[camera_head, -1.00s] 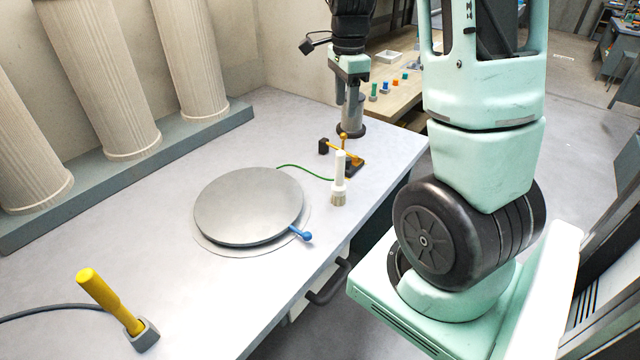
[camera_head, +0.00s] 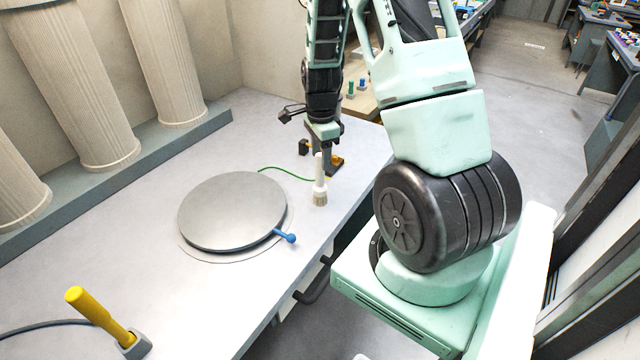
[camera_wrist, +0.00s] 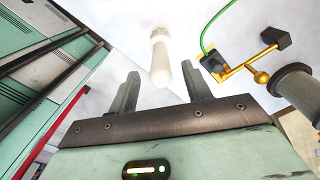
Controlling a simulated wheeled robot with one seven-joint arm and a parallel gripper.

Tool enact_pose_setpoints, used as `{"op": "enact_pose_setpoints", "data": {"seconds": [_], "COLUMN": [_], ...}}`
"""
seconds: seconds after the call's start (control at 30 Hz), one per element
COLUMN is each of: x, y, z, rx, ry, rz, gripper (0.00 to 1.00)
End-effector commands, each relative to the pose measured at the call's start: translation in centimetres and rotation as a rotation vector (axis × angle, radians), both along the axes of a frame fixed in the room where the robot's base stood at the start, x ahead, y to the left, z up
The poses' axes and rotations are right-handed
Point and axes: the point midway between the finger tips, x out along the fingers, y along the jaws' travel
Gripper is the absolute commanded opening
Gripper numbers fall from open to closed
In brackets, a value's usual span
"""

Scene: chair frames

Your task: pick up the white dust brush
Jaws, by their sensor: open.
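The white dust brush (camera_head: 320,181) stands upright on the bench, bristles down, near the bench's right edge. In the wrist view the brush (camera_wrist: 160,62) shows ahead of the fingers, with its handle end toward the gap between them. My gripper (camera_head: 327,158) is open and empty, at and just behind the top of the brush handle in the head view. In the wrist view both fingers of my gripper (camera_wrist: 162,90) are apart, one on each side of the handle's line. I cannot tell whether the handle end is between the fingertips.
A yellow-and-black fixture (camera_head: 336,163) with a green cable (camera_head: 284,170) stands right behind the brush. A grey round turntable (camera_head: 232,212) with a blue-knobbed lever (camera_head: 286,236) lies to the left. A yellow-handled tool (camera_head: 98,312) stands at the front left. Columns (camera_head: 72,85) line the back.

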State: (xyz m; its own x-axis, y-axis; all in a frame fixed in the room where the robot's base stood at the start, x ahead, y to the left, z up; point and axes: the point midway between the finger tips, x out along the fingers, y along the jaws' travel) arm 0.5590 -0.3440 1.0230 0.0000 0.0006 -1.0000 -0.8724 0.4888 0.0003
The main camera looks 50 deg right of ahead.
Motion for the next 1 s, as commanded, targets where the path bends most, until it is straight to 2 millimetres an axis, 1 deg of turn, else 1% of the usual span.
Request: {"op": "enact_pose_setpoints", "data": {"seconds": [0.13,0.23,0.37,0.53,0.57,0.6,0.67,0.7,0.73,1.0], "x": [0.1,0.1,0.1,0.1,0.1,0.1,0.1,0.1,0.1,0.2], "y": [0.0,0.0,0.0,0.0,0.0,0.0,0.0,0.0,0.0,0.0], "z": [-1.8,-2.7,-3.2,-3.2,-3.2,-3.2,-3.2,-3.2,-3.2,-3.2], "rx": [0.002,0.001,0.0,0.0,0.0,0.0,-0.001,-0.001,-0.001,-0.001], "ry": [0.004,0.003,0.0,-0.001,-0.001,-0.001,0.0,0.0,0.0,0.0], "rz": [0.0,-0.001,-0.001,0.0,0.0,0.0,0.0,0.0,0.0,0.0], "gripper": [0.49,0.49,0.49,0.49,0.46,0.35,0.18,0.07,0.0,0.0]}}
